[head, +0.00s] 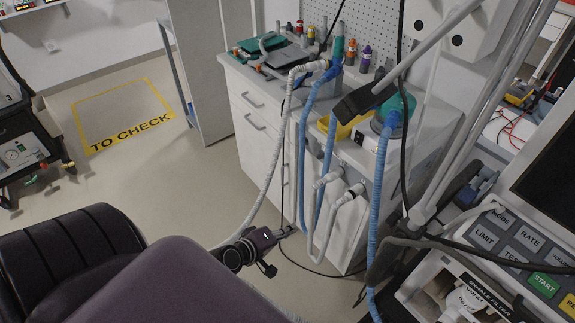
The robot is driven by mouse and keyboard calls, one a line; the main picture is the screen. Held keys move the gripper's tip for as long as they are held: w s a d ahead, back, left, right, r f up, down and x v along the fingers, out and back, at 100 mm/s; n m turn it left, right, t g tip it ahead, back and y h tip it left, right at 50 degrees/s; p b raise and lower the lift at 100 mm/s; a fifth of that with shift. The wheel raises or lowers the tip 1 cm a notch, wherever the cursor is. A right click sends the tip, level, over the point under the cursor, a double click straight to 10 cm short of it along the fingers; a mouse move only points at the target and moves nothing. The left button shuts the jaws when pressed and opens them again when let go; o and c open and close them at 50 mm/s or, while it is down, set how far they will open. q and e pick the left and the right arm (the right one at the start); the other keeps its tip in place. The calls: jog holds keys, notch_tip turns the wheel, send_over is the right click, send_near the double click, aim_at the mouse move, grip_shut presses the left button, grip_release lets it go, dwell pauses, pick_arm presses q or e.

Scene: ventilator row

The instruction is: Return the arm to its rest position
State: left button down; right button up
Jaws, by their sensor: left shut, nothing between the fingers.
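My left arm, with dark purple-grey links, fills the lower left of the head view. My left gripper (278,238) is small and dark, at the lower middle, in front of the white cabinet's base. It is shut and empty. White and blue breathing hoses hang close by it; I cannot tell whether the white hose (262,200) touches it or only passes behind. My right gripper is not in view.
A white drawer cabinet (262,125) stands behind the gripper, with blue hoses (381,180) hanging before it. A ventilator panel (520,255) is at the right. A dark cart (22,135) stands at the left. The floor square marked TO CHECK (120,112) is empty.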

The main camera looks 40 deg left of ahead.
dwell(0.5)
pick_arm(q)
jog(key=s+d+f+m+g, duration=0.25)
jog(key=s+f, duration=0.35)
jog(key=f, duration=0.4)
jog(key=s+d+f+m+g, duration=0.25)
jog(key=s+f, duration=0.45)
jog(key=f, duration=0.4)
jog(key=s+f+m+g, duration=0.2)
jog(key=s+f+m, duration=0.1)
jog(key=s, duration=0.4)
jog(key=s+d+f+m+g+y, duration=0.1)
jog(key=s+f+m, duration=0.3)
jog(key=s, duration=0.4)
jog(key=s+f+m+g, duration=0.2)
jog(key=s+f, duration=0.3)
jog(key=s, duration=0.3)
jog(key=shift+s+d+f+m+g, duration=0.15)
jog(key=shift+d+f+m+g, duration=0.2)
jog(key=shift+m, duration=0.55)
jog(key=shift+a, duration=0.1)
